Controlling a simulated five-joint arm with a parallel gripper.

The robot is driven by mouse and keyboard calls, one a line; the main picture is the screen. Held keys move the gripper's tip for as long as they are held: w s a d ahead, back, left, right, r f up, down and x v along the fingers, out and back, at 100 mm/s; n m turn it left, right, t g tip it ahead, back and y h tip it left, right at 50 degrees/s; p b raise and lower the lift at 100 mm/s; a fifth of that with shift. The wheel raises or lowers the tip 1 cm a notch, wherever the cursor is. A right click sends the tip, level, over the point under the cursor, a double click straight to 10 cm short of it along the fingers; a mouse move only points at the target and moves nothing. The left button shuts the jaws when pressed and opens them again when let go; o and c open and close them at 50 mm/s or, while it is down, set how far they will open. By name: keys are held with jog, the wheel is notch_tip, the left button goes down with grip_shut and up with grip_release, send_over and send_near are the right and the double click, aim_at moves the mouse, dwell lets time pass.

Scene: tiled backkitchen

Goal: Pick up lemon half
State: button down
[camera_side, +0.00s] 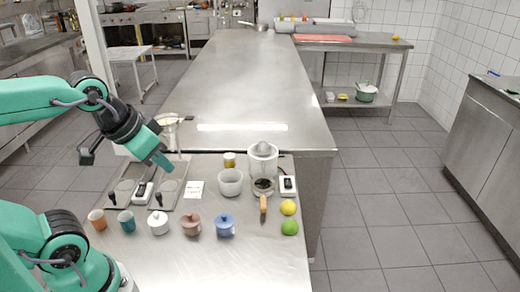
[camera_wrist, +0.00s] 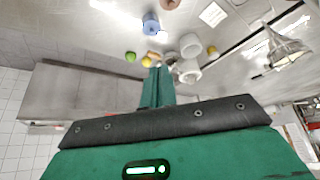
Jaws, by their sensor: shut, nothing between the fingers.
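A round yellow lemon (camera_side: 288,207) lies on the metal counter right of centre, just behind a green lime (camera_side: 290,227). I cannot tell whether it is whole or a half. In the wrist view a yellow fruit (camera_wrist: 147,62) shows just left of my fingertips, with the lime (camera_wrist: 130,56) farther left. My gripper (camera_side: 163,163) is shut and empty, raised over the left part of the counter near the dark trays, well away from the lemon. Its shut green fingers (camera_wrist: 158,72) also show in the wrist view.
A wooden-handled tool (camera_side: 263,203), a white bowl (camera_side: 230,182) and a white juicer (camera_side: 263,163) stand left of and behind the lemon. Several cups and lidded pots, including a blue one (camera_side: 225,226), line the front. The front right counter (camera_side: 270,268) is clear.

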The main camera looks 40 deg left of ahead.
jog(key=c, duration=0.7)
grip_release()
